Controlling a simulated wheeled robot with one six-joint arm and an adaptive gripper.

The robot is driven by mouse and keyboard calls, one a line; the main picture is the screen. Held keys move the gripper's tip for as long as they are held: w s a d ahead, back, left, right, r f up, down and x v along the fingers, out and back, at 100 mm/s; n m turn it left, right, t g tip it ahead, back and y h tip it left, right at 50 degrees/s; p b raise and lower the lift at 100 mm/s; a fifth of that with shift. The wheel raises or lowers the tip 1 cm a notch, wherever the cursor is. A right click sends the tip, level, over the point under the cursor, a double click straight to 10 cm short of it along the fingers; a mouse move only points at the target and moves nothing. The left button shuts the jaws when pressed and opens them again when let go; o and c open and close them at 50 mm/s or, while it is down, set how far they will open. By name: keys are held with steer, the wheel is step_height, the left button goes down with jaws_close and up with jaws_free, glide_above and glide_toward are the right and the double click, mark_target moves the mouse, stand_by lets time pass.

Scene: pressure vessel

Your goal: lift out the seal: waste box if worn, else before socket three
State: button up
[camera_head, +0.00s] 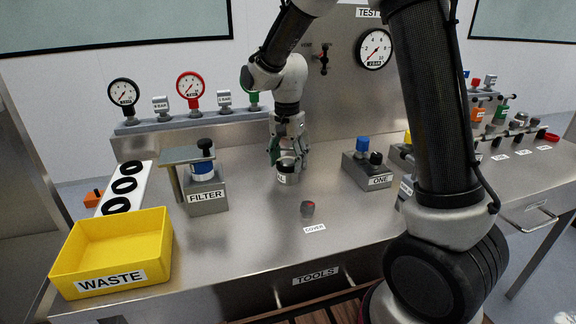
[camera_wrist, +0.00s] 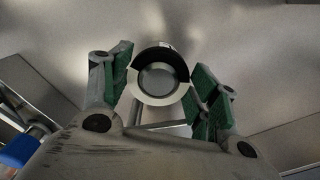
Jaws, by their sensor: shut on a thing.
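My gripper (camera_head: 287,158) points down at the small silver labelled cup (camera_head: 287,179) in the middle of the bench. It is shut at the cup's top, around a black piece that I take for the seal (camera_head: 288,163). In the wrist view a black crescent (camera_wrist: 160,58) shows inside the round silver rim, between the green finger pads. Whether the seal is worn cannot be told. The yellow waste box (camera_head: 112,252) stands empty at the front left. A block labelled ONE (camera_head: 368,170) stands to the right; socket three cannot be made out.
The filter block (camera_head: 206,196) with its clamp stands left of the cup. A white strip with several black rings (camera_head: 124,184) lies behind the waste box. My arm hides part of the right side.

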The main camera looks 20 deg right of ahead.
step_height(320, 180, up, 10)
stand_by(0.6)
stand_by(0.7)
